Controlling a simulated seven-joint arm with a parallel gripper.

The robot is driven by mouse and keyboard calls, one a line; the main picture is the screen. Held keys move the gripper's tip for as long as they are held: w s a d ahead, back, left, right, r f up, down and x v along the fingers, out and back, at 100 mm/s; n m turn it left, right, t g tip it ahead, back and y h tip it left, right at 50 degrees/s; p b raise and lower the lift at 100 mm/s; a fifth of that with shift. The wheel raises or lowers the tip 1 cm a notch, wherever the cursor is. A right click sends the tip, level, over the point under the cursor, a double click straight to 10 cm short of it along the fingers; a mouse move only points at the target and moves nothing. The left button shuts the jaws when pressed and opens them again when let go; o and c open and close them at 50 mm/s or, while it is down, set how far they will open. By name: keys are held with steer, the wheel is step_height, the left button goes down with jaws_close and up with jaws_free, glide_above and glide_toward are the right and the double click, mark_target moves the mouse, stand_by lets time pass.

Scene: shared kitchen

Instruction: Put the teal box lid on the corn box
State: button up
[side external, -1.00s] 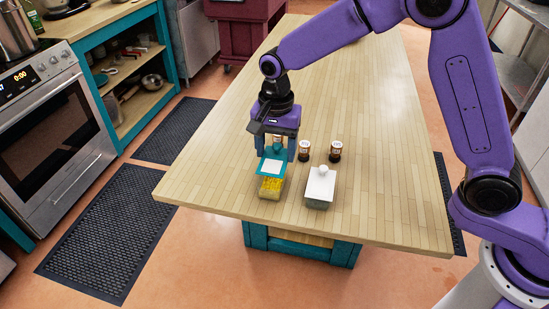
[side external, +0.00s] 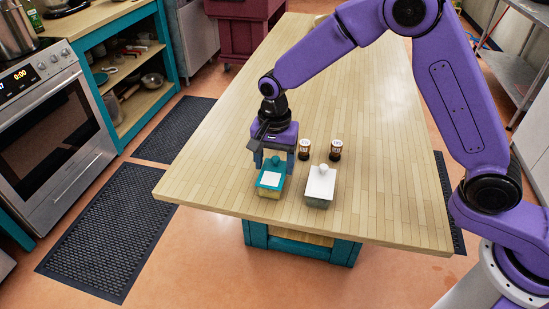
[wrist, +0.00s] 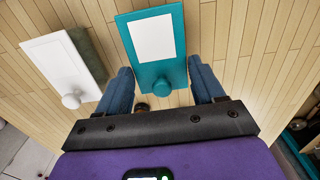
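The teal box lid (side external: 270,180), with a white label and a round knob, sits on top of the corn box (side external: 268,194) and covers its opening. Only a strip of the box's front shows below the lid. My gripper (side external: 274,166) is just above the lid's knob end. Its two fingers are spread wide, with clear space around the knob. In the wrist view the teal lid (wrist: 152,72) lies flat between and beyond the open fingers (wrist: 162,85), and hides the corn box.
A box (side external: 318,203) with a white knobbed lid (side external: 321,183) stands close on the right. Two dark spice jars (side external: 304,150) (side external: 335,151) stand behind. The rest of the wooden table (side external: 385,165) is mostly clear. Its front edge is near the boxes.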

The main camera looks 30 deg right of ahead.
mark_target(277, 169)
steer(key=shift+o, duration=1.2)
step_height(277, 169, up, 13)
steer(key=s+d+f+n, duration=0.1)
steer(key=s+d+n, duration=0.5)
steer(key=s, duration=0.4)
steer(key=s+d+f+n, duration=0.1)
steer(key=s+d+n, duration=0.5)
steer(key=s+n, duration=0.2)
steer(key=s+d+n, duration=0.7)
steer(key=s, duration=0.5)
steer(key=shift+s+f+n, duration=0.3)
steer(key=shift+s+f, duration=0.1)
